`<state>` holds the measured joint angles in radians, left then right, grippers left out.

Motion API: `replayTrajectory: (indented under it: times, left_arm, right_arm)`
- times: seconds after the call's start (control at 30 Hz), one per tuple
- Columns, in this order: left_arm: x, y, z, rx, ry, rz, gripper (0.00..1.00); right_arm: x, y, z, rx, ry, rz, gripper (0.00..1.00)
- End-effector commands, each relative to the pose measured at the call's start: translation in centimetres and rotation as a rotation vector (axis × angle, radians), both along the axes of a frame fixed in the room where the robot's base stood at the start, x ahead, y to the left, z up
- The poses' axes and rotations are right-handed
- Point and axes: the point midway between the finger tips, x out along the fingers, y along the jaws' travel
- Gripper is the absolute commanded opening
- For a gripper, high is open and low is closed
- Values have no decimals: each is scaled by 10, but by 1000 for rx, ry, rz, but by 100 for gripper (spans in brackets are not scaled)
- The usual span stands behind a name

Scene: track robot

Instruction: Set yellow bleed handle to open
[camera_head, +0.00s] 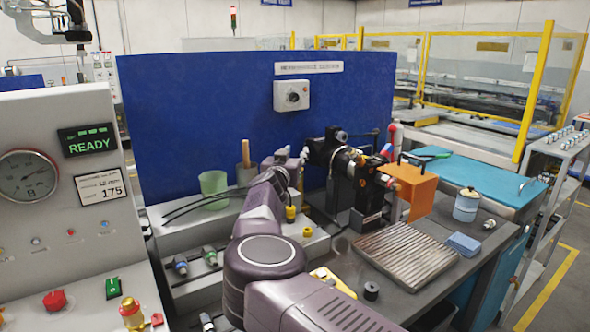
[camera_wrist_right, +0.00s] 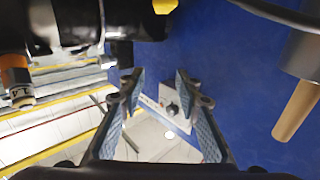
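My right arm reaches up through the middle of the head view. Its right gripper (camera_head: 304,154) is beside the black valve assembly (camera_head: 345,165), in front of the blue panel; its fingers are small and partly hidden there. In the right wrist view the right gripper (camera_wrist_right: 156,88) is open, with nothing between its two padded fingers. A yellow part (camera_wrist_right: 165,6) is cut off at the top edge of that view, beyond the fingertips and apart from them. I cannot tell whether it is the bleed handle. My left gripper is not in view.
A wooden-handled tool (camera_head: 245,154) and a green cup (camera_head: 214,188) stand left of my arm. A ribbed tray (camera_head: 408,252) lies in front. The blue panel (camera_head: 200,110) closes the back.

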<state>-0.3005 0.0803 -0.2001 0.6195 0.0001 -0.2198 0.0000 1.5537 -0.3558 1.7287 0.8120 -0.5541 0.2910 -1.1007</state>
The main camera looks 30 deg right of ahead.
Motion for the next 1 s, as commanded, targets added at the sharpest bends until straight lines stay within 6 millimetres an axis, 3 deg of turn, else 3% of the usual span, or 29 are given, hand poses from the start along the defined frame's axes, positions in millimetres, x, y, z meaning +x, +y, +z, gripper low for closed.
replayTrajectory:
  times: [0.13, 0.47, 0.57, 0.73, 1.0]
  left_arm:
    - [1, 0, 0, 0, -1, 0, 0]
    - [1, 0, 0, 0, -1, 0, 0]
    - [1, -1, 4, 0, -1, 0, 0]
    - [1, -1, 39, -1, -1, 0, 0]
    - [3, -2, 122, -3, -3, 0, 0]
  right_arm:
    - [0, 1, 16, 1, 1, 2, 31]
    - [0, 1, 20, 0, 1, 2, 31]
    - [0, 1, 24, 0, 1, 1, 20]
    - [0, 1, 59, -1, 1, 1, 1]
    - [0, 0, 141, 0, 1, 1, 0]
